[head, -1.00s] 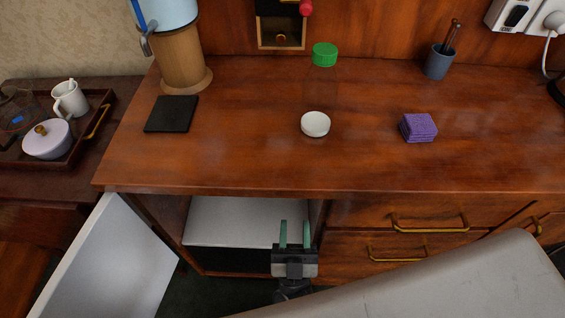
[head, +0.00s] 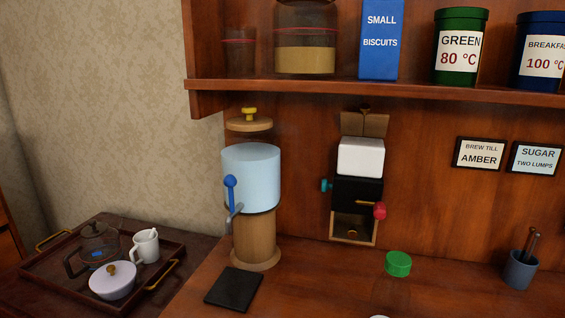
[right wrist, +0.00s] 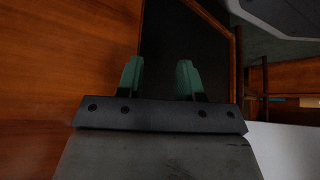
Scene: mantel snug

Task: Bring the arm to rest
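My right gripper (right wrist: 160,78) shows in the right wrist view with its two green fingers apart and nothing between them. Beyond the fingers is a dark space framed by reddish wood. No gripper shows in the head view, and my left gripper is in neither current view.
The wooden counter (head: 310,290) holds a blue dispenser (head: 252,175), a black pad (head: 234,289), a green lid (head: 398,263) and a grey cup (head: 521,270). A wall unit (head: 358,190) hangs behind. A tray (head: 50,285) with teaware stands left. A shelf (head: 400,90) runs above.

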